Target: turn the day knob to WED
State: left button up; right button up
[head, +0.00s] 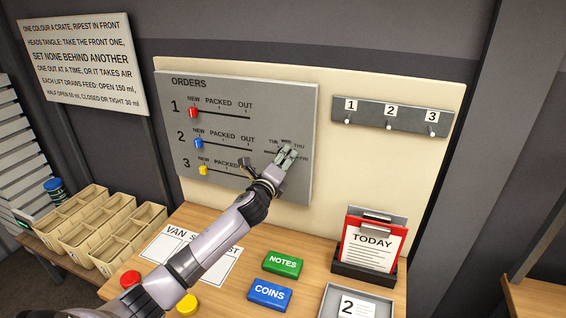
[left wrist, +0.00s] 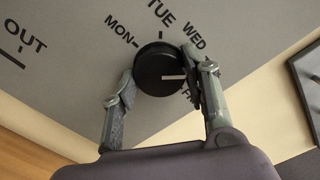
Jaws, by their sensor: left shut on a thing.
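The day knob (left wrist: 152,62) is round and black with a white pointer line. It sits on the grey orders board (head: 240,98), with day labels around it. In the left wrist view the pointer faces right, below WED (left wrist: 195,33), toward a spot covered by a finger. MON and TUE show at upper left and top; FRI is partly covered. My left gripper (head: 285,156) is shut on the knob, one finger on each side (left wrist: 162,86). In the head view the gripper hides the knob. My right gripper is not in view.
The board has three sliders with red (head: 193,112), blue (head: 199,143) and yellow (head: 203,170) handles, left of the knob. A numbered hook rail (head: 390,117) hangs at right. Below, the desk holds a green NOTES block (head: 283,263), a blue COINS block (head: 270,293) and a TODAY holder (head: 371,245).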

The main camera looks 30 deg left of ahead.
pick_arm(q)
jog(key=n, duration=0.4)
jog(key=shift+n, duration=2.2)
jog(key=o, duration=1.1)
jog(key=shift+o, duration=0.2)
jog(key=shift+s, duration=0.1)
jog(key=v, duration=1.2)
